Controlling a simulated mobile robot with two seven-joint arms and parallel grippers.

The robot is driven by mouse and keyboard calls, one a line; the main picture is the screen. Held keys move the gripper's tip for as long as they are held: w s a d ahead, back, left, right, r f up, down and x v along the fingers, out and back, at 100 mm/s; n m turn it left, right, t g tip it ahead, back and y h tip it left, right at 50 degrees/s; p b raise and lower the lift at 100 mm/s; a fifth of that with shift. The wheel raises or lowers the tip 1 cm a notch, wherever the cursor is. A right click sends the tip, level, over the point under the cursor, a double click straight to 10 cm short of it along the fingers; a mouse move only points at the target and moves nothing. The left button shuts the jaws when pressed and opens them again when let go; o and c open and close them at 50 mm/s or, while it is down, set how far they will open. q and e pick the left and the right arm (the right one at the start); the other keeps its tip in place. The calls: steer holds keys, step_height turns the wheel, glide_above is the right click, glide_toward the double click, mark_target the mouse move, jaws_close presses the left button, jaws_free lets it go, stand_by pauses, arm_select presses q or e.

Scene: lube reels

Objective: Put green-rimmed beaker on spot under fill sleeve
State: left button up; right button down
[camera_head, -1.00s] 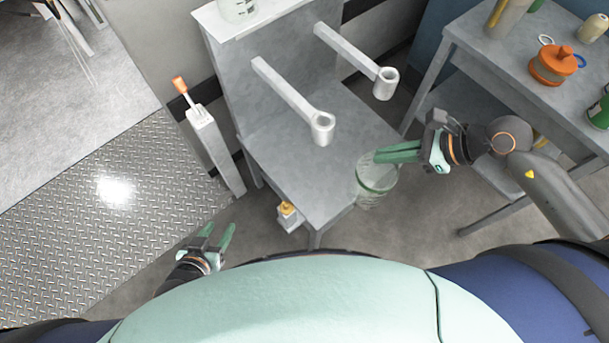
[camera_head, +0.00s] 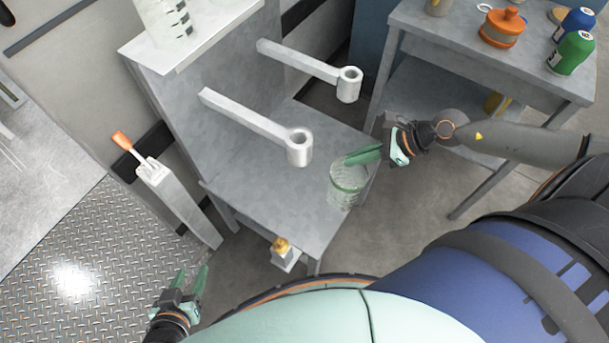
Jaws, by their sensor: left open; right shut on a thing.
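The green-rimmed beaker (camera_head: 343,193) is clear glass and hangs near the right front edge of the grey metal bench (camera_head: 262,205). My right gripper (camera_head: 362,157) is shut on it at the rim. Whether its base touches the bench cannot be told. Two grey arms reach out over the bench, each ending in a ring: the nearer fill sleeve (camera_head: 299,149) and the farther sleeve (camera_head: 349,86). No marked spot is clearly visible below either. My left gripper (camera_head: 188,283) is open and empty at the lower left, away from the bench.
A post with an orange-handled lever (camera_head: 122,141) stands left of the bench. A yellow-topped fitting (camera_head: 281,246) sits at the bench's front. Another beaker (camera_head: 165,18) stands on the upper shelf. A side table (camera_head: 490,60) at right holds an orange pot (camera_head: 503,28) and bottles (camera_head: 571,52).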

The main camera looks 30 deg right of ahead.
steer(key=w+d+b+x, duration=0.1)
steer(key=b+x, duration=0.2)
steer(key=x, duration=1.3)
steer(key=shift+f, duration=0.25)
steer(key=c, duration=1.5)
jaws_free()
steer(key=shift+f+b, duration=0.1)
steer(key=shift+b, duration=0.25)
steer(key=o, duration=0.5)
